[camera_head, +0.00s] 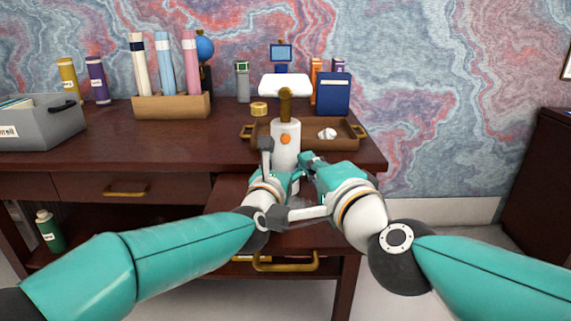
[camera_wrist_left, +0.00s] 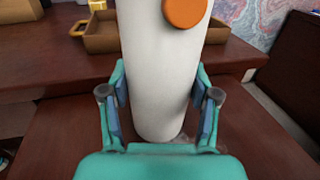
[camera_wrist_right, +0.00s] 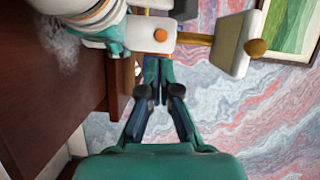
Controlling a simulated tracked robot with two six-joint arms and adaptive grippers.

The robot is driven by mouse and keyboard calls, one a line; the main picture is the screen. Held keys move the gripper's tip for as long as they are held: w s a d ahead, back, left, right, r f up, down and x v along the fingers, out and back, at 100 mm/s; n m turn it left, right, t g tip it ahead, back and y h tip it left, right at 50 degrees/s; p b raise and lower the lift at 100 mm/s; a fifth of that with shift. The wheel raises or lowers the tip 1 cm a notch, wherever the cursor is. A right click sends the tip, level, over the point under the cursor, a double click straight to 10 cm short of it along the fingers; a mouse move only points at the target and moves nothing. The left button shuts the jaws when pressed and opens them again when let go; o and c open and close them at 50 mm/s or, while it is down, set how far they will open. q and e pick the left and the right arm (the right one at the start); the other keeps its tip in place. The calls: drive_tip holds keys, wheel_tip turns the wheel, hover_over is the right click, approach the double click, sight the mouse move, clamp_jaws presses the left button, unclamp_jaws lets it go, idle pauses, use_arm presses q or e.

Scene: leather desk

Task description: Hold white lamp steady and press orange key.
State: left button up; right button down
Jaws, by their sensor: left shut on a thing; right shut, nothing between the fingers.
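The white lamp (camera_head: 285,155) stands upright near the front of the desk, with a white shade (camera_head: 285,86) on a brass neck. Its round orange key (camera_head: 286,139) is on the front of the body, and it also shows large in the left wrist view (camera_wrist_left: 185,12). My left gripper (camera_wrist_left: 160,105) is shut around the lower body of the lamp, one finger on each side. My right gripper (camera_wrist_right: 157,68) is shut and empty. In the right wrist view its fingertips are close below the orange key (camera_wrist_right: 160,35); I cannot tell whether they touch the lamp.
A wooden tray (camera_head: 345,142) with a crumpled white thing is behind the lamp. A blue book (camera_head: 333,94) stands at the back right. A wooden holder (camera_head: 171,106) with rolls and a grey bin (camera_head: 40,128) are to the left. The desk's middle left is clear.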

sight(289, 145)
idle(0.3)
drive_tip(key=shift+w+a+f+m+g+y, duration=0.1)
drive_tip(key=shift+w+a+m+g+y, duration=0.55)
drive_tip(key=shift+w+y, duration=0.45)
drive_tip(key=shift+w+a+r+m+g+y, duration=0.1)
drive_tip(key=shift+w+a+m+g+y, duration=0.4)
drive_tip(key=shift+w+m+g+y, duration=0.5)
drive_tip(key=shift+w+a+f+m+g+y, duration=0.1)
drive_tip(key=shift+w+a+m+g+y, duration=0.5)
drive_tip(key=shift+w+y, duration=0.65)
drive_tip(key=shift+w, duration=0.25)
drive_tip(key=shift+w, duration=0.3)
